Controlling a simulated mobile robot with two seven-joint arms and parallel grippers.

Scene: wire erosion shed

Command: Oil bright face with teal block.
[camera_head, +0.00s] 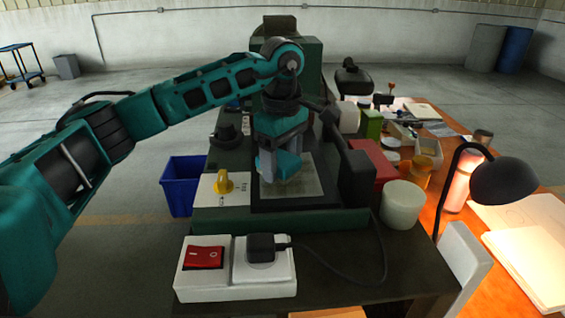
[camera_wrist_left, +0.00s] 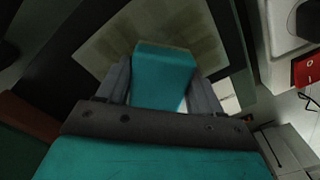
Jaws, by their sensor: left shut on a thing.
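My left gripper (camera_head: 282,172) points down over the bright face (camera_head: 312,186), a pale square metal plate in a dark frame. In the left wrist view my left gripper (camera_wrist_left: 162,88) is shut on the teal block (camera_wrist_left: 163,72), which sits between its two grey fingers. The bright face (camera_wrist_left: 108,48) lies beyond the block there and shows patches of lighter and darker tone. I cannot tell whether the block touches it. My gripper hides part of the plate in the head view. My right gripper is not in view.
A white panel with a yellow knob (camera_head: 223,183) is left of the plate. A red switch (camera_head: 204,257) and a plugged socket (camera_head: 262,262) are in front. A dark upright part (camera_head: 357,180), a red box (camera_head: 373,165) and a pale round tub (camera_head: 401,205) stand right.

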